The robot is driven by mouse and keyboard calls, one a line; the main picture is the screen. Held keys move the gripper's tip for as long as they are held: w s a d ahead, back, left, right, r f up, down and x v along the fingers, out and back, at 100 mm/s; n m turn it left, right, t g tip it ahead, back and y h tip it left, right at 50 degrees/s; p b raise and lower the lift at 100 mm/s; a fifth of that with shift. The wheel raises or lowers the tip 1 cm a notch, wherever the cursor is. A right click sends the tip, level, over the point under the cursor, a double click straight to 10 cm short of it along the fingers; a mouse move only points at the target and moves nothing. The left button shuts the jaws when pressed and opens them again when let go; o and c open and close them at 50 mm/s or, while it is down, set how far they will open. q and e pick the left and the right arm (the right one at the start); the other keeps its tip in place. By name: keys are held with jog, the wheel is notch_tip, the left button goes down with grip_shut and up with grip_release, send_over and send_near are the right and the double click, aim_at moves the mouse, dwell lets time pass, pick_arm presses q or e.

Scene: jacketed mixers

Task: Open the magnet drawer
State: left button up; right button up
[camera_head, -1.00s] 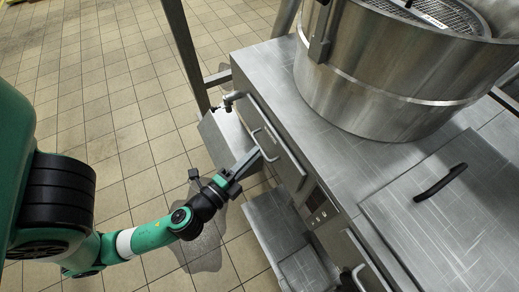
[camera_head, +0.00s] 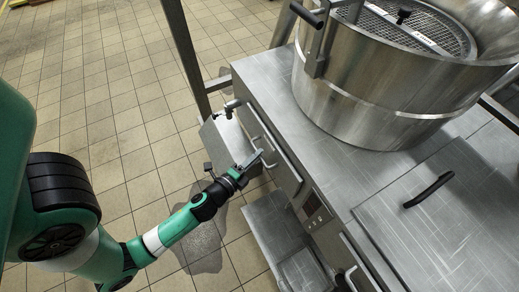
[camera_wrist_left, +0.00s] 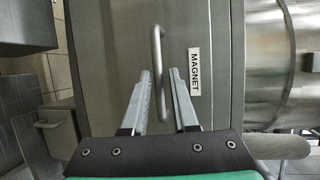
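The magnet drawer (camera_wrist_left: 105,70) is a grey metal front with a white MAGNET label (camera_wrist_left: 194,72) in the left wrist view. Its thin bar handle (camera_wrist_left: 157,45) runs lengthwise up that view. In the head view the drawer (camera_head: 283,168) is in the side of the steel counter and looks shut. My left gripper (camera_head: 258,160) is open at the drawer front. In the left wrist view its two fingers (camera_wrist_left: 160,73) lie on either side of the handle, with a gap on both sides. My right gripper is not in view.
A large steel vat (camera_head: 375,85) with a mesh lid stands on the counter (camera_head: 270,80). A black-handled hatch (camera_head: 450,225) is at the right. Another handle (camera_head: 355,277) is lower on the counter side. Tiled floor (camera_head: 110,110) is open to the left.

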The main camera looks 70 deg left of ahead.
pick_arm(q)
jog(key=shift+x, duration=0.95)
jog(key=shift+f, duration=0.1)
grip_shut()
dwell(0.6)
